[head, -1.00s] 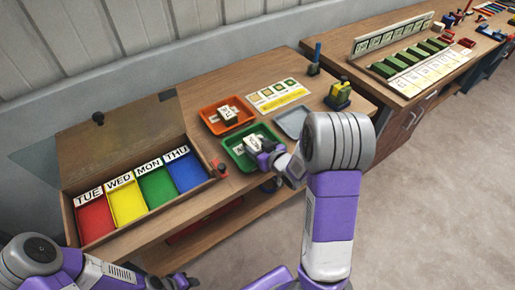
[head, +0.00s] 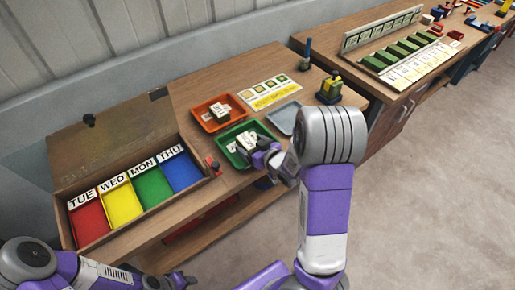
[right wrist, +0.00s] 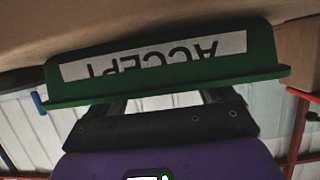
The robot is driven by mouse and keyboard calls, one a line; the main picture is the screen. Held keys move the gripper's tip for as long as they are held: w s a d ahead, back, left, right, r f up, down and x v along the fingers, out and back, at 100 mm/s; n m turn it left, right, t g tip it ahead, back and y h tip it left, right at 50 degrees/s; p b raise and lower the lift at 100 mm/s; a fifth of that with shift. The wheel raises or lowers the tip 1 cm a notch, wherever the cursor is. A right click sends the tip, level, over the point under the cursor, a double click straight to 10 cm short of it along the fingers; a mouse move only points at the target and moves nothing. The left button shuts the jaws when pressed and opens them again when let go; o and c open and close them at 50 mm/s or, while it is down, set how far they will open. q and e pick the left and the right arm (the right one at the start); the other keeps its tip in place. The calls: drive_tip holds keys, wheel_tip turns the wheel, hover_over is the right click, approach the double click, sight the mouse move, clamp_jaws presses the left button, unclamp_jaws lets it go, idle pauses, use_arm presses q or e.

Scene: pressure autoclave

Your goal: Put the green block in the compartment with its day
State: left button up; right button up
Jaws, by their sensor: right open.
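An open wooden box (head: 62,190) at left has four day compartments: red TUE (head: 89,223), yellow WED (head: 120,205), green MON (head: 152,187) and blue THU (head: 182,171). A pale-topped block (head: 246,141) is in the green tray (head: 226,149). Another pale-topped block with some green (head: 219,113) is in the orange tray (head: 204,121). Their writing is too small to read. My right gripper (head: 263,154) is open at the green tray's front right. The right wrist view shows this tray's ACCEPT label (right wrist: 150,58) upside down, close ahead. My left gripper is not clear at the bottom left.
A grey tray (head: 284,118) and a sample card (head: 270,92) lie on the bench. A yellow-green device (head: 328,92) and a dark post (head: 306,54) stand at its right end. Several green blocks (head: 405,47) sit on the second bench.

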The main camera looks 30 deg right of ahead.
sight(248, 143)
drive_tip(key=v, duration=0.2)
drive_tip(key=p+v, duration=0.1)
drive_tip(key=v, duration=0.1)
drive_tip(key=shift+a+r, duration=0.25)
drive_tip(key=shift+r, duration=0.05)
drive_tip(key=s+b, duration=0.1)
drive_tip(key=b, duration=0.2)
drive_tip(key=shift+s+r+b, duration=0.1)
drive_tip(key=shift+r+b, duration=0.05)
drive_tip(key=shift+b, duration=0.25)
drive_tip(key=shift+s+r+b, duration=0.2)
drive_tip(key=shift+s+b, duration=0.35)
drive_tip(key=shift+b, duration=0.25)
